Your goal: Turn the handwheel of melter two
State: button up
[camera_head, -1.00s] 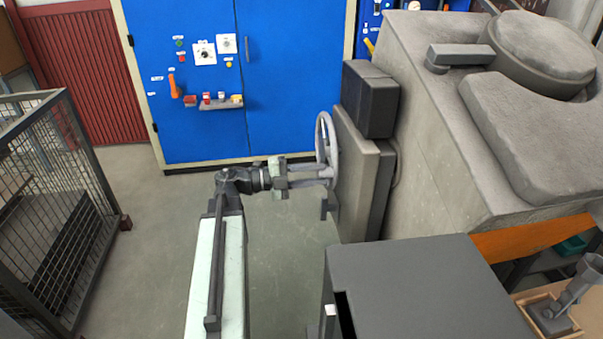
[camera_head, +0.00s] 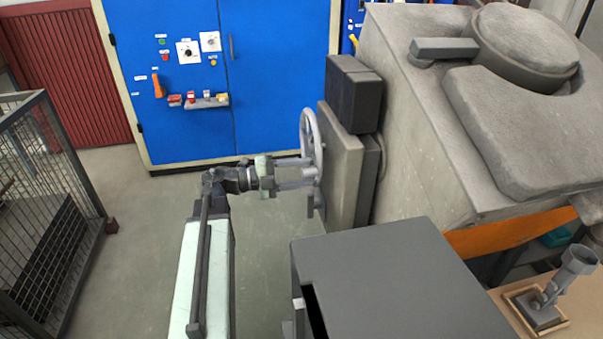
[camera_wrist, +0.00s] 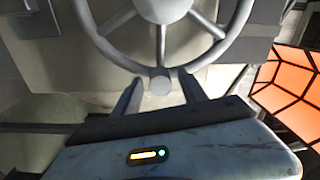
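The grey spoked handwheel (camera_head: 318,150) stands upright on the side of the grey melter (camera_head: 405,130), seen nearly edge-on in the head view. No number is readable on the melter. My gripper (camera_head: 302,173) reaches the wheel's lower part from the left. In the wrist view the wheel's rim and spokes (camera_wrist: 162,45) fill the top. The fingers are apart, with a gap showing on each side of the knob.
A blue cabinet (camera_head: 270,90) with switches stands behind. A mesh cage (camera_head: 60,220) is at left. A dark grey box-shaped top (camera_head: 400,285) is at front right. Glowing orange panels (camera_wrist: 290,85) show at right in the wrist view. Floor left of my arm is clear.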

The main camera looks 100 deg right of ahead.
jog(key=w, duration=0.7)
jog(key=shift+w, duration=0.4)
